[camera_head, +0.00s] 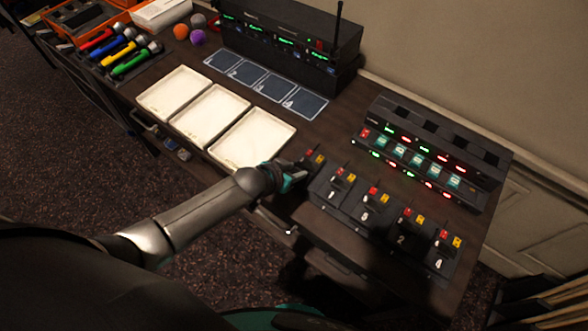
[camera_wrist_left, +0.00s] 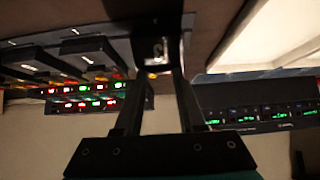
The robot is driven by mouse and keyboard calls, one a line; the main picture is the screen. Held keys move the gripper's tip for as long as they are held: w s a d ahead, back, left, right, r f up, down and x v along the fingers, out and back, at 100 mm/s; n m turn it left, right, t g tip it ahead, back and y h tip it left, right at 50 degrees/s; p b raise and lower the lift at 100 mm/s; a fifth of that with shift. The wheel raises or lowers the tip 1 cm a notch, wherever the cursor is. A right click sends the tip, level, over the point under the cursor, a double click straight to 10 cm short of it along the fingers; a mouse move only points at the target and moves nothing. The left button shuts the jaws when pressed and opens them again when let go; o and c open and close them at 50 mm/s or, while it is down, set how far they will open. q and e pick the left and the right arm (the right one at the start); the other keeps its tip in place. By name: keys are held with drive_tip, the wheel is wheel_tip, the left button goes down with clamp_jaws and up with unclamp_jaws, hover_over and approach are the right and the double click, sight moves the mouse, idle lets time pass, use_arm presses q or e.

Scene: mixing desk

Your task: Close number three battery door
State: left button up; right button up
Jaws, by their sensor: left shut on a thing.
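A row of black battery-powered packs with red and yellow parts on top lies along the front right of the desk. The left-end pack (camera_head: 313,158) is beside my left gripper (camera_head: 292,178). The others run to the right: one pack (camera_head: 341,183), a pack whose number looks like 3 (camera_head: 371,203), pack 2 (camera_head: 406,228) and pack 4 (camera_head: 442,250). My left gripper is shut on a dark pack (camera_wrist_left: 157,45), which shows between its fingers in the left wrist view. Its number and battery door are not readable. My right gripper is not in view.
White trays (camera_head: 222,118) lie left of the packs, with dark numbered cards (camera_head: 265,84) behind them. A black rack (camera_head: 290,38) with an antenna stands at the back. A charger (camera_head: 430,150) with lit displays stands behind the packs. The desk edge is in front.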

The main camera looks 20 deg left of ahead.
use_arm(q)
clamp_jaws()
